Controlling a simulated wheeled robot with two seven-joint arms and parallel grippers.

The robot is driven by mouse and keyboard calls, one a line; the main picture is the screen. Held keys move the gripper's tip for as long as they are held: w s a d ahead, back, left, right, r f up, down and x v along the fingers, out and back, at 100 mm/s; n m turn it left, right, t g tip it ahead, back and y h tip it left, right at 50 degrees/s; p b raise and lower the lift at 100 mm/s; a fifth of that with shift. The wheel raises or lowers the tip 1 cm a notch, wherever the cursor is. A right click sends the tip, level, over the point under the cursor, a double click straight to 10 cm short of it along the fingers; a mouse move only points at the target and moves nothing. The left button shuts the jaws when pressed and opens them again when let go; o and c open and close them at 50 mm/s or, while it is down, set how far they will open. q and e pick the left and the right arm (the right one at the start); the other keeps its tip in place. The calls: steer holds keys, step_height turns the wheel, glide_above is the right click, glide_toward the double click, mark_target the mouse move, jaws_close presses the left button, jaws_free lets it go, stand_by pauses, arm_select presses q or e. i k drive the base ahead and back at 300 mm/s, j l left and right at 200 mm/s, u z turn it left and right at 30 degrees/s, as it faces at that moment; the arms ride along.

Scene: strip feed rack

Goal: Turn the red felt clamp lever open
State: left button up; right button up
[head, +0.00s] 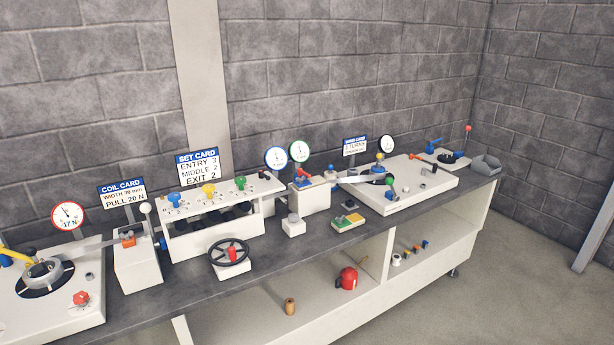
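I cannot tell for certain which part is the red felt clamp lever. One candidate is a small red part (303,174) with blue beside it, on top of a white block (310,198) at the middle of the bench. Another is an orange-red piece (128,241) on a white box (138,270) at the left, beside a white ball knob (145,208). Both are too small to show whether anything is turned open or closed. Neither of my grippers is in view.
A grey bench (150,312) runs along the block wall. A black handwheel (230,252) with a red knob stands at the front. A white roller stand (215,240) has blue, yellow and green knobs. A red rounded object (347,279) sits on the lower shelf.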

mark_target(301, 171)
steer(key=i+l+u, duration=0.1)
steer(key=i+u, duration=0.15)
steer(key=i, duration=0.3)
steer(key=i+l+u, duration=0.3)
steer(key=i, duration=0.3)
steer(key=j, duration=0.1)
